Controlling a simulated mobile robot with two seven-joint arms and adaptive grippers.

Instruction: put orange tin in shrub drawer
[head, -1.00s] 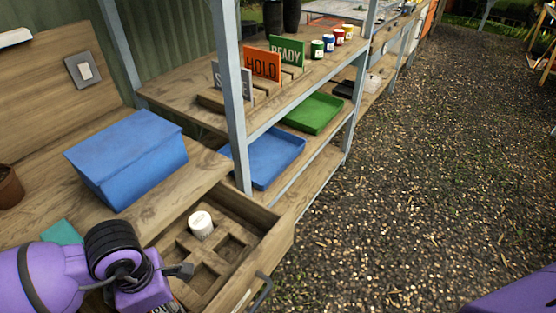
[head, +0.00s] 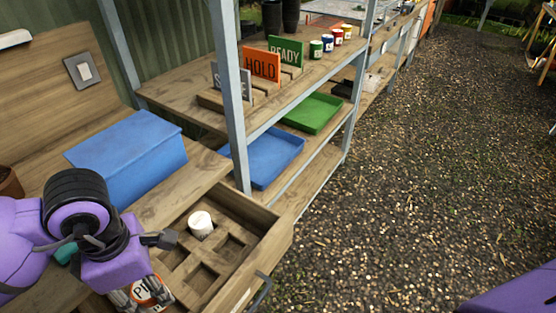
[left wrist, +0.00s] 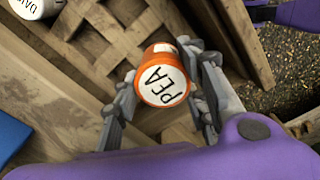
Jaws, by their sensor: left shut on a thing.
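The orange tin (left wrist: 163,82), with a white lid marked PEA, is between the fingers of my left gripper (left wrist: 166,92), which is shut on it. In the head view the tin (head: 153,288) shows low in the picture, by the near left part of an open wooden drawer (head: 272,232). It appears held over the drawer; the exact height is unclear. The drawer has several square compartments, and a white tin (head: 201,224) stands in a far one. This tin also shows at the top left in the left wrist view (left wrist: 37,6). No shrub label is readable. My right gripper is out of view.
A blue bin (head: 130,150) stands on the bench behind my left arm. A grey shelf post (head: 231,100) rises beyond the drawer. Blue (head: 268,160) and green (head: 313,112) trays lie on the lower shelf. Several drawer compartments look empty.

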